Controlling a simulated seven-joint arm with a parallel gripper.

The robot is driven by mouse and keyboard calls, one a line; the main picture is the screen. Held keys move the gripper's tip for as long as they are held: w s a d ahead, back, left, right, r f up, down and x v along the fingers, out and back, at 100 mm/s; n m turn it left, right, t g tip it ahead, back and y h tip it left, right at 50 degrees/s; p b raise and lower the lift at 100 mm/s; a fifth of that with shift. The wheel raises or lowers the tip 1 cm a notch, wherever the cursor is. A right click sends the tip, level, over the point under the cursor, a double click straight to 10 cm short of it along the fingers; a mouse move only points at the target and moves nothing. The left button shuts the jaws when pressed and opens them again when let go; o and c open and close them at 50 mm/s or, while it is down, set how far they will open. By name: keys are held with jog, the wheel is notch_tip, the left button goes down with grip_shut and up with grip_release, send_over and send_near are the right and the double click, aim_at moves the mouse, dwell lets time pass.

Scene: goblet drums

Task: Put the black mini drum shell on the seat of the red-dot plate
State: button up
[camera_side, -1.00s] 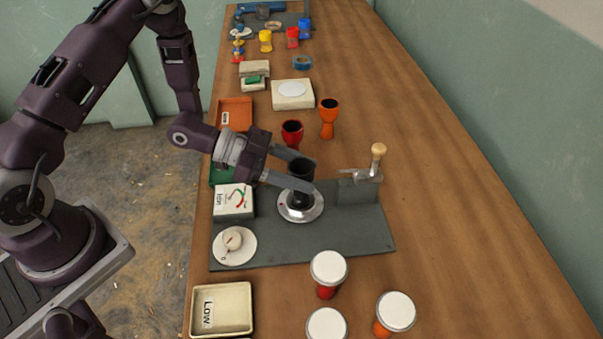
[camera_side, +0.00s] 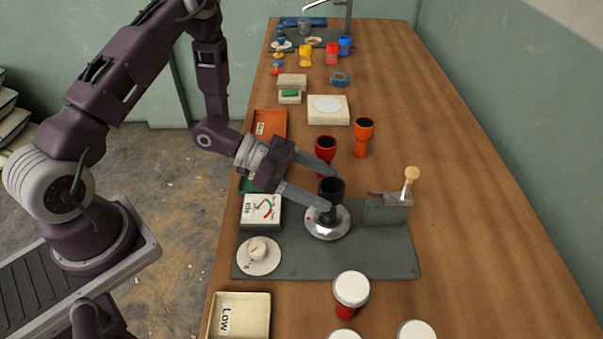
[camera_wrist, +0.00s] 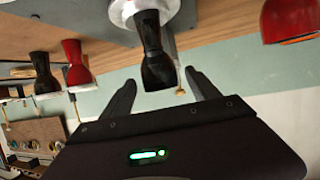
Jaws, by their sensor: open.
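The black mini drum shell (camera_side: 332,193) stands upright on the round silver plate (camera_side: 327,233), which sits on a grey base (camera_side: 375,258). A small red spot shows at the plate's left edge. In the wrist view the shell (camera_wrist: 157,68) appears upside down, with its foot against the silver plate (camera_wrist: 177,10). My gripper (camera_side: 330,189) is open, with one finger on each side of the shell near its top. In the wrist view, gaps show between the shell and both fingers of my gripper (camera_wrist: 160,78). The near finger hides part of the shell in the side view.
A lever with a wooden knob (camera_side: 411,175) stands right of the plate. A red shell (camera_side: 326,145) and an orange shell (camera_side: 363,138) stand behind. White-topped drums (camera_side: 351,288) stand in front. The table's right side is clear.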

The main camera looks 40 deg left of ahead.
jog(key=v, duration=1)
jog(key=w+a+r+n+t+y, duration=0.1)
jog(key=w+a+r+y, duration=0.2)
jog(key=w+a+y, duration=0.3)
jog(key=s+a+r+n+t+y, duration=0.15)
jog(key=a+r+n+y, duration=0.25)
jog(key=r+y, duration=0.45)
jog(key=s+d+r+n+g+h, duration=0.1)
jog(key=s+d+r+n, duration=0.1)
jog(key=s, duration=0.5)
jog(key=s+d+r+n+g+h, duration=0.1)
jog(key=s+d, duration=0.3)
jog(key=s, duration=0.4)
jog(key=s+d+r+n+g+h, duration=0.1)
jog(key=s+d+r+n+g, duration=0.1)
jog(key=s, duration=0.5)
notch_tip(320, 180, up, 2)
jog(key=shift+s+d+r+n, duration=0.15)
jog(key=shift+d+n, duration=0.25)
jog(key=shift+n, duration=0.4)
